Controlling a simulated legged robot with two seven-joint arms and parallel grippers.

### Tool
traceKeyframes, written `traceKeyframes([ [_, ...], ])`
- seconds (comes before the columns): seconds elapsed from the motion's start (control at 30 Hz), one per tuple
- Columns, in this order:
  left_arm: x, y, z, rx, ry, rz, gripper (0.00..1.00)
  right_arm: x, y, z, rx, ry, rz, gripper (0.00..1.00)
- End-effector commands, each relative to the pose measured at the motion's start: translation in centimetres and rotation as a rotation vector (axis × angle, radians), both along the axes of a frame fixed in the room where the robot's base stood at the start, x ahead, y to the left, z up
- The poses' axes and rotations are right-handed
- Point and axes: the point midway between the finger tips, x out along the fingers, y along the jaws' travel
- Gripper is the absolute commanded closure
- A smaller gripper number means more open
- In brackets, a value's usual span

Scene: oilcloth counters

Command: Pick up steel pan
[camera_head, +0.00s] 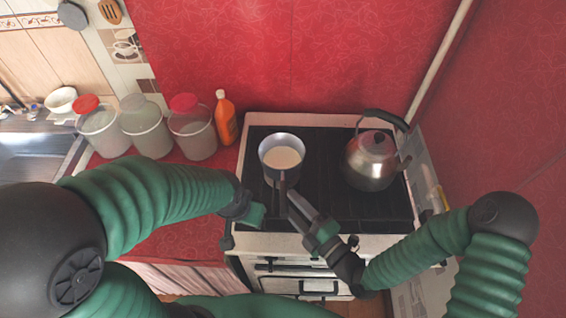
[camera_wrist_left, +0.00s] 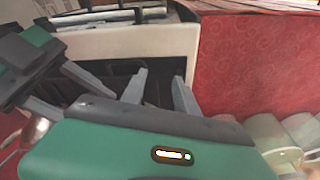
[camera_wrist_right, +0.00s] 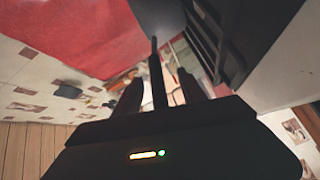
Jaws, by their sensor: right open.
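The steel pan (camera_head: 281,145) stands upright on the dark stove top, with something pale inside. Its dark handle points toward me in the head view and shows as a thin dark bar (camera_wrist_right: 155,70) in the right wrist view. My right gripper (camera_head: 290,201) is open at the handle. In the right wrist view its two fingers (camera_wrist_right: 157,88) are apart, with the handle between them; I cannot tell whether they touch it. My left gripper (camera_head: 250,213) is at the stove's left front edge. Its fingers (camera_wrist_left: 160,80) are apart and empty in the left wrist view.
A steel kettle (camera_head: 370,162) with a dark handle stands on the stove (camera_head: 330,118) to the right of the pan. A red wall is behind.

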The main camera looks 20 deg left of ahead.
Motion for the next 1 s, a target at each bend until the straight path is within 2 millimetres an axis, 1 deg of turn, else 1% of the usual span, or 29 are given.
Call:
traceKeyframes([
  [0.03,0.0,0.0,0.7,0.0,0.0,0.0,0.64,0.6,0.6,0.5,0.001,-0.001,0.001,0.51],
  [0.1,0.0,0.0,1.3,0.0,0.0,0.0,0.64,1.6,1.6,0.7,0.002,-0.001,0.0,0.51],
  [0.2,0.0,0.0,1.4,0.0,0.0,0.0,0.64,2.5,2.9,0.4,0.002,0.0,0.001,0.51],
  [0.3,0.0,0.0,1.4,0.0,0.0,0.0,0.64,3.0,3.4,0.3,0.0,0.001,0.001,0.51],
  [0.47,0.0,0.0,1.4,0.0,0.001,0.0,0.64,2.9,3.4,0.2,-0.001,0.0,0.001,0.51],
  [0.57,0.0,0.0,1.4,0.0,0.001,0.0,0.64,2.9,3.4,0.2,-0.001,0.0,0.001,0.62],
  [0.83,0.0,0.0,1.4,0.0,0.0,0.0,0.64,2.9,3.4,0.2,-0.001,0.001,0.001,0.97],
  [0.87,0.0,0.0,1.4,0.0,0.0,0.0,0.64,2.9,3.4,0.2,-0.001,0.001,0.001,1.0],
  [1.0,0.0,0.0,1.4,0.0,0.0,0.0,0.64,2.9,3.3,0.1,-0.002,0.002,0.001,1.0],
])
